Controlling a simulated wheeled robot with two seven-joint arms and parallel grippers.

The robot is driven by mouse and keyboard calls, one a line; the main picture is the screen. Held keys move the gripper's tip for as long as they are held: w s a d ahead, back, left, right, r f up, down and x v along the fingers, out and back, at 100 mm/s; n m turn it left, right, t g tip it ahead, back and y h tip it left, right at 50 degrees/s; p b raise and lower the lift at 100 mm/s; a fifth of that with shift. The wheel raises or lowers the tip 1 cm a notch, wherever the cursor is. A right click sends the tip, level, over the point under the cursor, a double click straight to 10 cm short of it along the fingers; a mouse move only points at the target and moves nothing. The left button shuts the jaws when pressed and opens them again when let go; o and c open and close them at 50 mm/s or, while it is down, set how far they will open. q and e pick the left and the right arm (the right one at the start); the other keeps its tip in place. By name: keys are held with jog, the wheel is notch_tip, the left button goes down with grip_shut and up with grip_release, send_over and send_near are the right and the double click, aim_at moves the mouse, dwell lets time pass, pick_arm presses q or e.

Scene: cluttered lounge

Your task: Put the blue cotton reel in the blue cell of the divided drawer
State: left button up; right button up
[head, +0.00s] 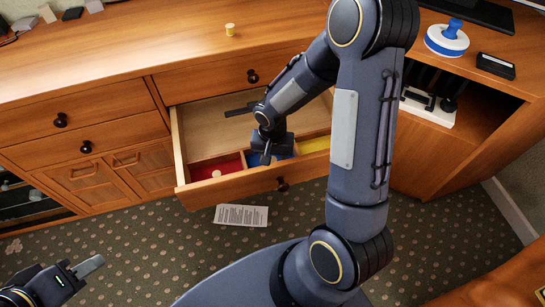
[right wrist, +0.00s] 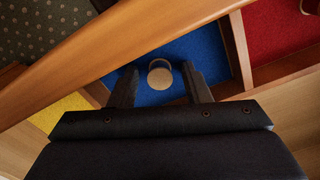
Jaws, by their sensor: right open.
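The divided drawer (head: 235,187) is pulled open, with red (head: 228,166), blue (head: 255,160) and yellow (head: 316,144) cells along its front. My right gripper (head: 268,156) reaches down over the blue cell. In the right wrist view its two fingers (right wrist: 160,88) are open, one on either side of a cotton reel (right wrist: 160,75). The reel appears in the blue cell (right wrist: 180,52), its pale round end towards the camera; its thread colour is hidden. My left gripper (head: 90,266) is at the lower left, away from the drawer; its opening is unclear.
A pale reel (head: 216,173) sits in the red cell. A yellowish reel (head: 230,30) stands on the cabinet top (head: 130,50). A dark flat object (head: 240,111) lies at the drawer's rear compartment. A printed sheet (head: 241,215) lies on the carpet below.

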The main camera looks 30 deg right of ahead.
jog(key=shift+r+p, duration=0.3)
notch_tip(320, 180, up, 11)
jog(key=p, duration=0.3)
jog(key=s+a+r+n+t+y, duration=0.2)
jog(key=s+r, duration=0.5)
jog(key=s+a+r+n+t+y, duration=0.1)
jog(key=s+r+n+t, duration=0.2)
jog(key=s+r, duration=0.4)
jog(key=shift+s+a+n+t+y, duration=0.3)
jog(key=shift+s+a+y, duration=0.1)
jog(key=shift+s, duration=0.35)
jog(key=shift+r, duration=0.1)
notch_tip(320, 180, up, 21)
jog(key=p, duration=2.1)
